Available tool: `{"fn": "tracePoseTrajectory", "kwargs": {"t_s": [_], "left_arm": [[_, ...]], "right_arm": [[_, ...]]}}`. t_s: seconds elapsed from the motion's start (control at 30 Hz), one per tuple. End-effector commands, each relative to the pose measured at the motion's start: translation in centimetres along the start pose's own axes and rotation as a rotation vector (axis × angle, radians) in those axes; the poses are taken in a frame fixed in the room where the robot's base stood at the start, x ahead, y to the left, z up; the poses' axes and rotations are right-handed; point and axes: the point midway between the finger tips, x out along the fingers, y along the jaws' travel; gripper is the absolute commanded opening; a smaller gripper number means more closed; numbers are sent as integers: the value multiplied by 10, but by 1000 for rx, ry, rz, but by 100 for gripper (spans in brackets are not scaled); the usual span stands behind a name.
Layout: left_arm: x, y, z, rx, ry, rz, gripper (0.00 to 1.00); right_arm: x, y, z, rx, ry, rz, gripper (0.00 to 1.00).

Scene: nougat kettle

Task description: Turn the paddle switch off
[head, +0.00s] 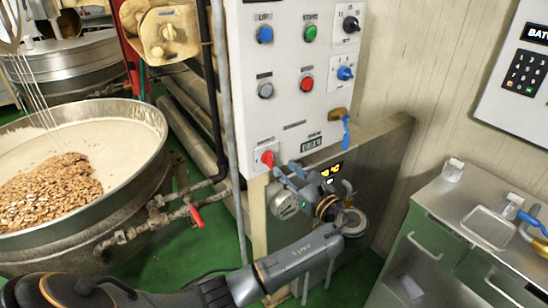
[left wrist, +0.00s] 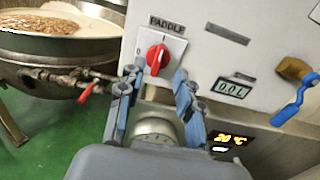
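The paddle switch (head: 267,158) is a red rotary knob on a white plate at the lower left of the white control panel (head: 285,120). In the left wrist view the knob (left wrist: 156,57) sits under the word PADDLE, with a 0 mark to its left; its handle stands roughly upright, tilted slightly. My left gripper (head: 284,172) is just below and right of the knob in the head view. In the left wrist view its two blue-grey fingers (left wrist: 157,78) are spread, with the knob beyond and between their tips. Nothing is held, and contact cannot be told. My right gripper is out of view.
A blue-handled tap (head: 346,130) juts out at the panel's lower right. A round gauge (head: 284,204) is below the panel. A kettle (head: 110,195) with nuts in pale mass stands left, its pipe valve red-handled (head: 195,216). A steel-topped sink cabinet (head: 470,215) stands right.

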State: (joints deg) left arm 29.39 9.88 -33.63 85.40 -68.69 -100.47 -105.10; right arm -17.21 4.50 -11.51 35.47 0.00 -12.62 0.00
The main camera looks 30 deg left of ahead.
Motion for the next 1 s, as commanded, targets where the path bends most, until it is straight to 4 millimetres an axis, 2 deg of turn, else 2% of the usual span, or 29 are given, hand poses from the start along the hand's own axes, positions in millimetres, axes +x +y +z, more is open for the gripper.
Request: {"fn": "tracePoseTrajectory", "kwargs": {"t_s": [0.1,0.33,0.5,0.77,0.93,1.0], "left_arm": [[26,0,2,1,-2,2,35],[59,0,0,2,0,1,35],[67,0,0,0,1,-1,35],[68,0,-1,0,1,-1,35],[68,0,-1,0,2,-1,0],[68,0,-1,0,2,-1,0]], "right_arm": [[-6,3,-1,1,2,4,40],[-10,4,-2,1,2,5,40],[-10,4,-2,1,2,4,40],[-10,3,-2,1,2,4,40],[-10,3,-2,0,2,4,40],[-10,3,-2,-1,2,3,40]]}}
